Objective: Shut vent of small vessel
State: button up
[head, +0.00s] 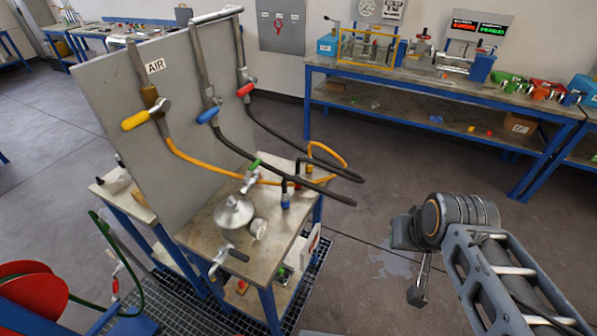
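A small metal flanged vessel (235,213) stands on the worktop of a blue-framed stand, left of the middle in the head view. A valve with a green handle (254,164) rises above the vessel. A black-tipped lever (237,255) shows at the stand's front edge, below the vessel. I cannot tell which of these is the vent or whether it is open. My gripper (412,264) hangs over open floor to the right of the stand, well apart from the vessel. It is seen from the side, and its finger gap is not clear.
An upright panel marked AIR bears valves with yellow (134,121), blue (208,115) and red (245,90) handles. Orange and black hoses (310,180) hang across the stand. A long workbench (450,88) stands behind. The floor between is clear.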

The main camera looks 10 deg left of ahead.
aim_at(256, 162)
jog(key=z, duration=0.4)
jog(key=k, duration=0.6)
jog(key=z, duration=0.5)
jog(key=i, duration=1.25)
jog(key=u, duration=1.5)
jog(key=i, duration=0.85)
jog(key=u, duration=1.05)
